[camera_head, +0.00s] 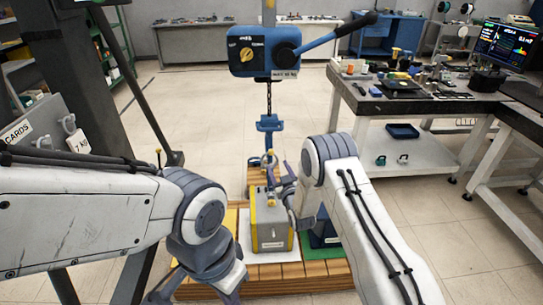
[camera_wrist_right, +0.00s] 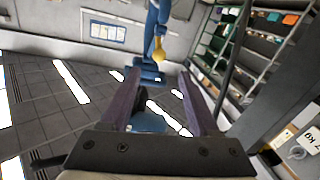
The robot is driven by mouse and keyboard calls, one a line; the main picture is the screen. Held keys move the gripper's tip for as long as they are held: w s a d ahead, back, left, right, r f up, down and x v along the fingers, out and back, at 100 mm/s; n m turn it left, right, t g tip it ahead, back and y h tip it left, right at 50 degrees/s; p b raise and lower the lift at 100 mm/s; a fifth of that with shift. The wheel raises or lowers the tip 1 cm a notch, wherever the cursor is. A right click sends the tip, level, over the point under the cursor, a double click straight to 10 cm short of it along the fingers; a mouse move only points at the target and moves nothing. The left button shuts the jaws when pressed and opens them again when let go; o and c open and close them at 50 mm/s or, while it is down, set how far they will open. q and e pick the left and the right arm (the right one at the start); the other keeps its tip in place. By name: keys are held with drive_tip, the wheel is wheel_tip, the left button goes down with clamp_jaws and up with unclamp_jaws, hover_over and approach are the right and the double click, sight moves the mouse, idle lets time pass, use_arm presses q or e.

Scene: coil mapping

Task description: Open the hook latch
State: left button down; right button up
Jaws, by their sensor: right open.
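A blue hook block (camera_head: 268,124) hangs on a chain below the blue hoist (camera_head: 262,52). The hook (camera_head: 256,161) hangs under the block, just beyond my right gripper; its latch is too small to make out. My right gripper (camera_head: 272,181) is open, above the grey box with yellow edges (camera_head: 270,228). In the right wrist view, its two fingers (camera_wrist_right: 158,78) stand apart, with blue hook parts (camera_wrist_right: 150,72) and a yellow knob (camera_wrist_right: 159,50) seen beyond and between their tips. I see nothing held. My left gripper (camera_head: 205,291) is low at the bottom edge, partly cut off.
The box stands on a wooden pallet (camera_head: 290,284) with a green patch (camera_head: 322,250) on its right. A workbench (camera_head: 420,100) stands to the right. The floor between is clear.

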sight(272, 154)
drive_tip(key=shift+w+a+p, duration=0.1)
drive_tip(key=shift+w+a, duration=0.2)
drive_tip(key=shift+w, duration=1.4)
drive_tip(key=shift+w+a+p, duration=0.15)
drive_tip(key=shift+w+a, duration=0.2)
drive_tip(key=shift+w, duration=1.3)
drive_tip(key=shift+w+a+p, duration=0.1)
drive_tip(key=shift+w+a, duration=0.2)
drive_tip(key=shift+w, duration=1.4)
clamp_jaws()
